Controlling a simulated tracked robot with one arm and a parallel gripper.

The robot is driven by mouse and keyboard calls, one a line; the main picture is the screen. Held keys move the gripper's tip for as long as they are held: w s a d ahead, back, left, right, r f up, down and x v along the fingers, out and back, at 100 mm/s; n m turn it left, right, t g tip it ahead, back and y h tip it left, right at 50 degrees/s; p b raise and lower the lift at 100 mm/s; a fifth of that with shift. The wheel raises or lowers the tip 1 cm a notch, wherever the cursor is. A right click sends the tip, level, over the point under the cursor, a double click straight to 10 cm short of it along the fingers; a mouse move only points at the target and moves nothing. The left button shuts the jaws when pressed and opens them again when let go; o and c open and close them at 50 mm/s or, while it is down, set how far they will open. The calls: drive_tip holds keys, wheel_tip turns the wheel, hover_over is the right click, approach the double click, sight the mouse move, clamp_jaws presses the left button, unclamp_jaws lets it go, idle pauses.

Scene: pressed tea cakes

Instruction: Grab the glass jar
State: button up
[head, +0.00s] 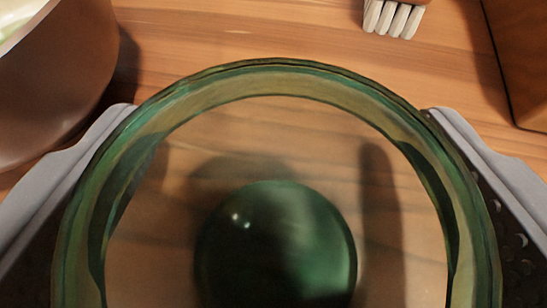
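The glass jar (275,245) is green-tinted and see-through. It fills the middle of the head view, very close to the camera, with its thick round rim (282,68) towards me. Its near part is cut off by the bottom edge. My gripper (281,110) has its two grey fingers wide apart, one on the left and one on the right of the jar. The rim overlaps the inner faces of both fingers. Whether they press on the glass or stand just clear of it is hidden.
A brown round pot or bowl (60,85) with something pale inside stands close by at upper left. A brush-like thing with pale bristles (393,18) lies at the top right. A brown wooden block or box (522,60) stands at the right edge. Bare wooden table (250,30) lies beyond the jar.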

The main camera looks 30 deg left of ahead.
drive_tip(key=shift+w+a+f, duration=0.1)
drive_tip(key=shift+w+a, duration=0.05)
drive_tip(key=shift+w, duration=0.05)
drive_tip(key=c, duration=1.1)
